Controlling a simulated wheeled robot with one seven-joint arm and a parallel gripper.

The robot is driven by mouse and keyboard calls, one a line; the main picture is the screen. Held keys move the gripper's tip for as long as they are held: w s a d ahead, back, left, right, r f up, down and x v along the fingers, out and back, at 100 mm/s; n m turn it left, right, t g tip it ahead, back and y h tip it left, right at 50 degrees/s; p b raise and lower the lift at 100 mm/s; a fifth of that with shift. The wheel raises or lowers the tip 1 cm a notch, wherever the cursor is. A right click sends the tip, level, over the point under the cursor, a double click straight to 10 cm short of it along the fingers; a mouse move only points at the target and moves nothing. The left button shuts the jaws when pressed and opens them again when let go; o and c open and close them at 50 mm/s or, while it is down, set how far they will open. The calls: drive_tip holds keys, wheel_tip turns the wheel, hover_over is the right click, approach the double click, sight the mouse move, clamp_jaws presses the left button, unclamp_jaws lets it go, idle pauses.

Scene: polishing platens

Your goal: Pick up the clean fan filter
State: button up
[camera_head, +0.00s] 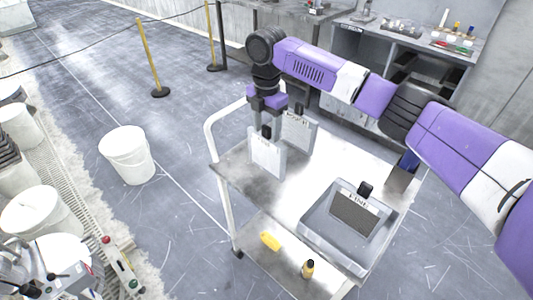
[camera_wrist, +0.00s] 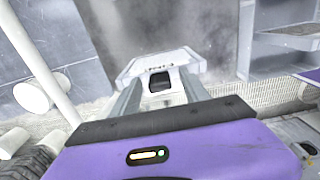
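A pale, flat framed filter (camera_head: 267,158) with a black tab on top stands upright at the cart's far left. A second similar framed panel (camera_head: 303,130), with a label and black tab, stands just behind it to the right. My gripper (camera_head: 267,128) points down over the nearer filter, its fingers on either side of the tab. In the wrist view, my gripper (camera_wrist: 160,82) shows gaps between its fingers and the black tab, so it looks open. A pale labelled frame (camera_wrist: 165,62) lies beyond the fingertips. Which filter is clean is not readable.
A grey tray (camera_head: 335,250) on the cart (camera_head: 235,178) holds a dark-meshed labelled filter (camera_head: 354,214). A yellow object (camera_head: 270,241) and a small bottle (camera_head: 308,268) lie on the lower shelf. A white bucket (camera_head: 128,155) stands left. A workbench (camera_head: 400,45) stands behind.

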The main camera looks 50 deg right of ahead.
clamp_jaws()
idle(1.2)
